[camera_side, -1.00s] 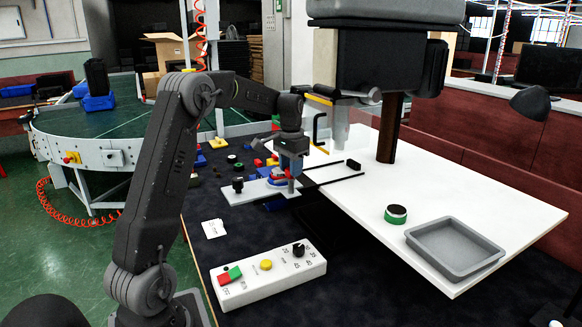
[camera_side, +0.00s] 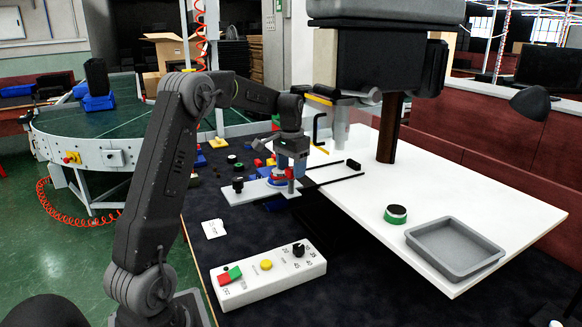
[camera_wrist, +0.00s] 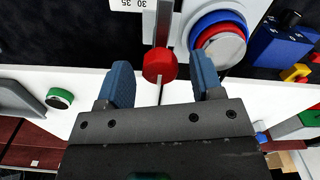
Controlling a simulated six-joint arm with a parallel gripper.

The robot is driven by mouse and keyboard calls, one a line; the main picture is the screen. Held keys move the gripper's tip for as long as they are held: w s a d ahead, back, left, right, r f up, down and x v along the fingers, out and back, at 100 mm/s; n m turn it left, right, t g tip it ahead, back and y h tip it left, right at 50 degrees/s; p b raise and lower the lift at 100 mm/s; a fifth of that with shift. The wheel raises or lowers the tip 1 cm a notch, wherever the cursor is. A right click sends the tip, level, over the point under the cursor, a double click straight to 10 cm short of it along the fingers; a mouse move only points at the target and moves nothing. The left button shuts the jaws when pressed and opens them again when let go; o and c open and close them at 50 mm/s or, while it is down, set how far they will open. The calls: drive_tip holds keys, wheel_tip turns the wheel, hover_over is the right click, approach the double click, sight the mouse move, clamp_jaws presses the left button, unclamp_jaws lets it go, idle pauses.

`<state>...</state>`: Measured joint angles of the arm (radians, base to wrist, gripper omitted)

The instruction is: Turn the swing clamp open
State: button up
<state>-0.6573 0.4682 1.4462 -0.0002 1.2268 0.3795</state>
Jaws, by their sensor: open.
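The swing clamp shows in the wrist view as a grey metal bar (camera_wrist: 164,22) ending in a round red knob (camera_wrist: 160,65). Beside it, to the right, is a round fixture with a blue ring (camera_wrist: 217,18), a red ring and a silver disc. My gripper (camera_wrist: 162,76) is open; its two blue fingers stand apart on either side of the red knob, with a gap visible on each side. In the side view, my gripper (camera_side: 292,160) is over the white fixture plate (camera_side: 241,194), and the red knob (camera_side: 290,173) shows at the fingers.
A white control box (camera_side: 266,277) stands in front. The white table (camera_side: 440,185) on the right holds a grey tray (camera_side: 455,247) and a green-and-black round part (camera_side: 395,214). Several coloured blocks lie behind the fixture. A dark overhead unit (camera_side: 375,65) hangs above the table.

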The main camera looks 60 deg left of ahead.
sight(291, 169)
wheel_tip(291, 169, up, 14)
idle(0.6)
drive_tip(key=shift+f, duration=0.1)
